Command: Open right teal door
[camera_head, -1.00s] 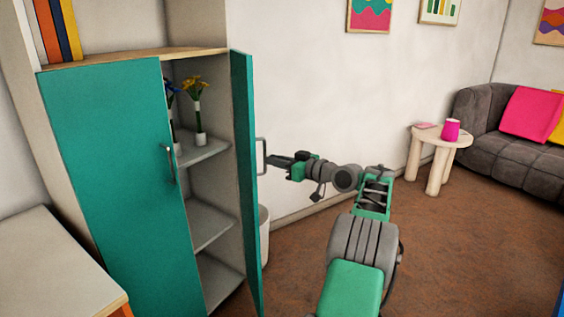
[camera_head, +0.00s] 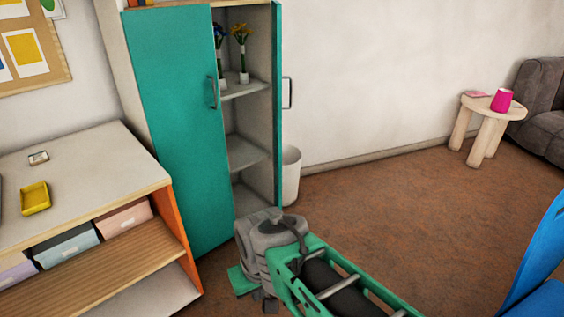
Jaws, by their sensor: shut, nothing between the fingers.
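The right teal door (camera_head: 277,140) of the tall cabinet stands swung open, seen nearly edge-on. Its grey handle (camera_head: 288,93) sticks out on its right side, and nothing touches it. The left teal door (camera_head: 180,130) is shut, with its own grey handle (camera_head: 213,93) near its right edge. Through the open side the grey shelves (camera_head: 245,150) show, with flowers (camera_head: 240,50) in small white vases on the upper one. My arm is folded low in front of the cabinet, below the right door, and covers part of the floor there. My gripper cannot be made out.
A white bin (camera_head: 291,178) stands just right of the open door. A low wooden shelf unit (camera_head: 70,195) with several boxes and a yellow tray (camera_head: 36,197) is at the left. A round side table (camera_head: 478,107) stands far right, and a blue object (camera_head: 540,260) at the right edge. Brown floor between is clear.

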